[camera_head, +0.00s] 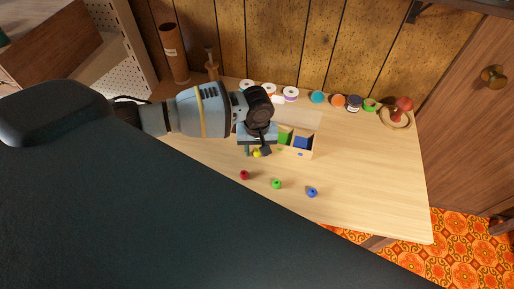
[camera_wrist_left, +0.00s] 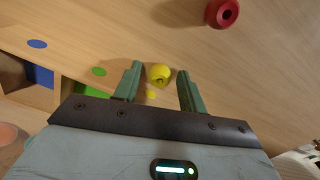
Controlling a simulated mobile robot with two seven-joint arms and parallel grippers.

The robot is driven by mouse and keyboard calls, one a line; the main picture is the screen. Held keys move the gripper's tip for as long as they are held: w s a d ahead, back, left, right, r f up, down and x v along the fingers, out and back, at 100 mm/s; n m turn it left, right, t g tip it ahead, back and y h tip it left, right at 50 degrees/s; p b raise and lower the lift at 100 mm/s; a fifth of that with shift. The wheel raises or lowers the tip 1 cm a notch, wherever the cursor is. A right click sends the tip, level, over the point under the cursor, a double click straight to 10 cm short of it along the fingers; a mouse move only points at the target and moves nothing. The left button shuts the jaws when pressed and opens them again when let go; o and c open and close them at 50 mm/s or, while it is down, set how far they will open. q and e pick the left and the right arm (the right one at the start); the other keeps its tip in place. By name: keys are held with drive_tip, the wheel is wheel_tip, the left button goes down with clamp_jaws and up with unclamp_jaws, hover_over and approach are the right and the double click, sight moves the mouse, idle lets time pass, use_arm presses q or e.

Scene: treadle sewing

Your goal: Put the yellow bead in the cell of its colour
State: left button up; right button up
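The yellow bead (camera_wrist_left: 158,73) lies on the table between the fingertips of my left gripper (camera_wrist_left: 157,84), with a small gap on each side. The gripper is open and points down at it. The bead also shows in the head view (camera_head: 257,154), beside the gripper's tip. The wooden sorting box (camera_head: 315,146) stands just behind, with blue and green cells visible. In the left wrist view its front (camera_wrist_left: 68,57) carries a blue, a green and a yellow dot, the yellow one near the bead. The yellow cell is hidden by my gripper. My right gripper is not in view.
A red bead (camera_head: 244,175), a green bead (camera_head: 277,184) and a blue bead (camera_head: 312,192) lie on the table in front. Several spools and jars line the back, with a red pincushion (camera_head: 403,104) at the right. The front right table is clear.

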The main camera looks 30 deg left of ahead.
sight(257, 151)
use_arm(q)
drive_tip(key=shift+o, duration=0.2)
drive_tip(key=shift+r, duration=0.1)
wheel_tip(257, 151, up, 12)
drive_tip(key=p, duration=0.1)
drive_tip(key=shift+p, duration=0.4)
drive_tip(key=shift+o, duration=0.2)
drive_tip(key=shift+r, duration=0.1)
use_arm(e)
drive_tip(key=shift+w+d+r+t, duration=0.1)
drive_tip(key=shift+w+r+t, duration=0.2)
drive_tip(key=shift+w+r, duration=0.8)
